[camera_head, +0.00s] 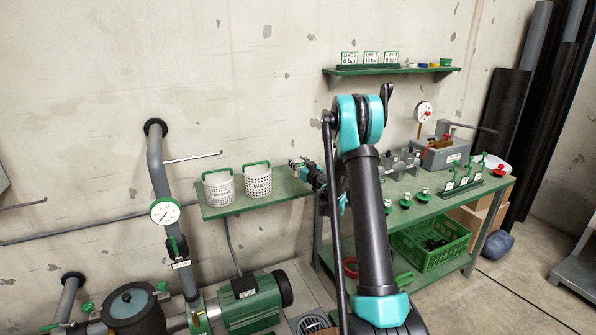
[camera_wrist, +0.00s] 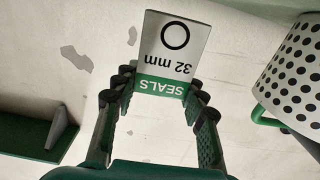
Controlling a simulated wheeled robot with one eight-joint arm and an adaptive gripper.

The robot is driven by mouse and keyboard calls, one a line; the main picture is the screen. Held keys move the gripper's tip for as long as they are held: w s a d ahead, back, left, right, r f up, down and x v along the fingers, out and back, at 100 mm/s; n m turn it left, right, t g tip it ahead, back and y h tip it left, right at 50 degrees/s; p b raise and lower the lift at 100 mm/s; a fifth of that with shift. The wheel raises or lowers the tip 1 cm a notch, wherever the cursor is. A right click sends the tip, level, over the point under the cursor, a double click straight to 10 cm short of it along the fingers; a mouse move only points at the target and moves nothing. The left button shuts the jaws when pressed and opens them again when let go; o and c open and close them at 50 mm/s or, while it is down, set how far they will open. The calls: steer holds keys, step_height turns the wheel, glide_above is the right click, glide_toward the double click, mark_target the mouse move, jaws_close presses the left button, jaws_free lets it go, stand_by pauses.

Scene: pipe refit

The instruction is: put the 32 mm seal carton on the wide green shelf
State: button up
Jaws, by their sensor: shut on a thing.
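The 32 mm seal carton (camera_wrist: 173,52) is white with a green band reading SEALS and a black ring. It appears upside down in the wrist view. My gripper (camera_wrist: 158,88) is shut on it, one finger on each side. In the head view my gripper (camera_head: 303,172) is over the right part of a green wall shelf (camera_head: 288,193); the carton is not clear there. Another green shelf (camera_head: 345,73) is higher on the wall. I cannot tell from the pictures which shelf is called wide.
Two white perforated baskets (camera_head: 257,182) stand on the lower shelf; one is close to the carton in the wrist view (camera_wrist: 295,80). The upper shelf holds pressure signs (camera_head: 369,58) and small rings. A workbench (camera_head: 425,205) with valves is right; pipes and a pump are left.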

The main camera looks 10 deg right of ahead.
steer(key=shift+f, duration=1.9)
steer(key=shift+f, duration=0.1)
steer(key=o, duration=1.1)
steer(key=shift+o, duration=0.2)
